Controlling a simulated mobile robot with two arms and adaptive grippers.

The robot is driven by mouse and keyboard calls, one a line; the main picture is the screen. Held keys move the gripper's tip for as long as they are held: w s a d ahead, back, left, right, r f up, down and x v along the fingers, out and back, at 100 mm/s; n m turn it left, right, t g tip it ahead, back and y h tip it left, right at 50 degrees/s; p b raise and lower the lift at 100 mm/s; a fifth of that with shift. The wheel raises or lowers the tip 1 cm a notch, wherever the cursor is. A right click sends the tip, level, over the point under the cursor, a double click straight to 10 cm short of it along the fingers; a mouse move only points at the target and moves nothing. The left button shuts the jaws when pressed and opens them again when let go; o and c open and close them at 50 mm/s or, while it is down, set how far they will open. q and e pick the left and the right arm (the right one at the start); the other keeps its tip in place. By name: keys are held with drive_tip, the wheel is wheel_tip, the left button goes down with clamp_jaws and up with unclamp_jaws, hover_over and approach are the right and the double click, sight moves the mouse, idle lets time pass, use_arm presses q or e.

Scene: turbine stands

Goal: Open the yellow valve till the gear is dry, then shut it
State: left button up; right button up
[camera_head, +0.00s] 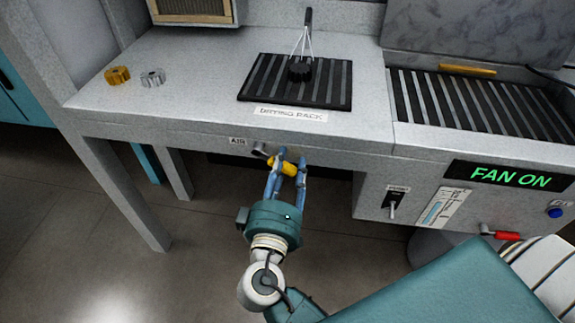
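The yellow valve (287,168) is on the front of the bench below the label AIR. My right gripper (292,157) reaches up to it from below, with its two blue fingers on either side of the yellow handle, seemingly closed on it. A dark gear (300,70) sits on the black slatted drying rack (258,88). A black nozzle (308,17) is above the gear, and thin pale lines run from it down to the gear. Whether the gear is wet cannot be told. My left gripper is not in view.
A gold gear (117,75) and a silver gear (153,77) lie at the left of the bench. To the right are a slatted bed (480,105), a FAN ON display (510,176), a switch (393,205) and a red handle (507,236). Floor is clear at lower left.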

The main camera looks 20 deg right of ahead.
drive_tip(key=shift+o, duration=0.6)
drive_tip(key=shift+s+a+f, duration=0.1)
drive_tip(key=shift+s+a, duration=0.1)
drive_tip(key=shift+s, duration=0.05)
drive_tip(key=v, duration=1.1)
drive_tip(key=shift+s+a, duration=0.1)
drive_tip(key=shift+a, duration=0.05)
drive_tip(key=shift+c, duration=0.2)
